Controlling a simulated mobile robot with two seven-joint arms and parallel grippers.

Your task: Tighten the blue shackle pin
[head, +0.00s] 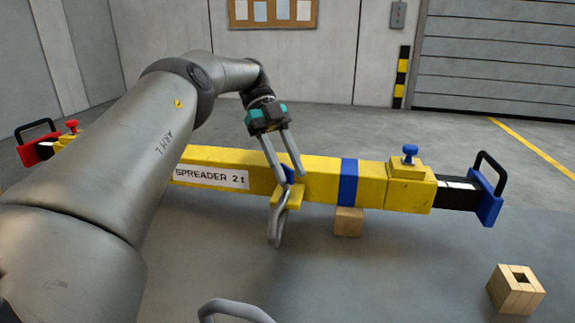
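The yellow spreader beam (325,191) lies across the middle of the view. A yellow lug (293,197) sits at its front, with a grey shackle (274,236) hanging from it. A small blue piece just above the lug, which looks like the head of the blue shackle pin (288,174), shows between the fingers of my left gripper (292,179). The gripper reaches down from above with its two fingers apart, one on each side of the blue piece. I see no clear contact. How far the pin is seated is hidden. My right gripper is out of view.
A blue knob (410,155) and a black handle on a blue end plate (489,206) are at the beam's right end. A red knob (72,127) is at the left end. A wooden block (348,222) is under the beam. A hollow wooden block (510,297) stands front right.

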